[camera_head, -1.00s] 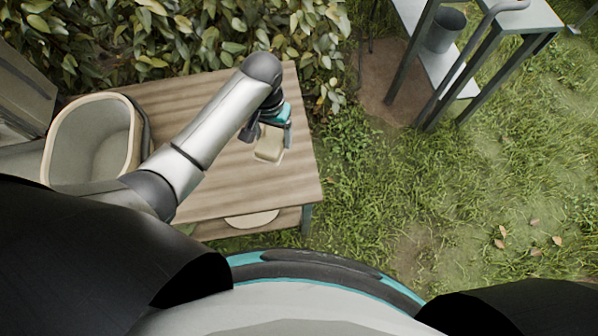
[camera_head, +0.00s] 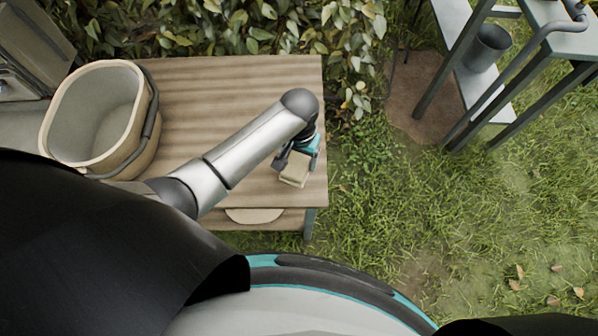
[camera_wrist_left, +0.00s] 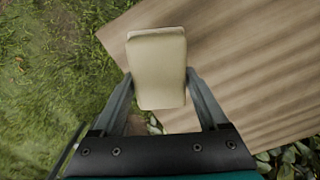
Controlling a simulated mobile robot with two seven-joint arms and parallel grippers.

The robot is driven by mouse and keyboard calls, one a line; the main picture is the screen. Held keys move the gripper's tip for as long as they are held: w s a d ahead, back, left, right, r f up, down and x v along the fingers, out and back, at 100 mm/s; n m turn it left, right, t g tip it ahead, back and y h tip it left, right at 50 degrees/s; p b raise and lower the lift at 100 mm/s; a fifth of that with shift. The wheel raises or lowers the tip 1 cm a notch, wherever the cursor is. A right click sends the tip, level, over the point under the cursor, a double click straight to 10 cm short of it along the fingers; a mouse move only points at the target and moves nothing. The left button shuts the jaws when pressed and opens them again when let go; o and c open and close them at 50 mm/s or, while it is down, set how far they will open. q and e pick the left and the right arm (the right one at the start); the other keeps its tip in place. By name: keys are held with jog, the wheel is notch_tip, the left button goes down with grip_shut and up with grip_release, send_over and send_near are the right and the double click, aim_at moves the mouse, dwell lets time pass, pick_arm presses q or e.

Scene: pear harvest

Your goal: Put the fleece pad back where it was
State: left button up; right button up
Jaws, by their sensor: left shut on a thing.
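The fleece pad (camera_head: 294,170) is a cream, rounded block near the right end of the wooden table in the head view. My left gripper (camera_head: 297,160) is shut on it. In the left wrist view the pad (camera_wrist_left: 158,70) sits between the two fingers of the left gripper (camera_wrist_left: 158,82), with the table's edge and grass behind it. I cannot tell whether the pad touches the tabletop. My right gripper is not in view.
The wooden table (camera_head: 200,95) is mostly bare. A beige basket (camera_head: 52,140) with a dark handle stands at its left end. A leafy hedge (camera_head: 240,25) runs behind. A metal stand with a grey bucket (camera_head: 487,48) is at the upper right, with open grass (camera_head: 430,200) between.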

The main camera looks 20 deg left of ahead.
aim_at(299, 159)
pick_arm(q)
jog(key=shift+f+b, duration=1.25)
jog(key=shift+f, duration=1.85)
jog(key=shift+f, duration=0.15)
jog(key=o, duration=0.8)
jog(key=shift+o, duration=1.4)
notch_tip(299, 159, up, 11)
jog(key=p, duration=0.5)
jog(key=shift+r, duration=0.7)
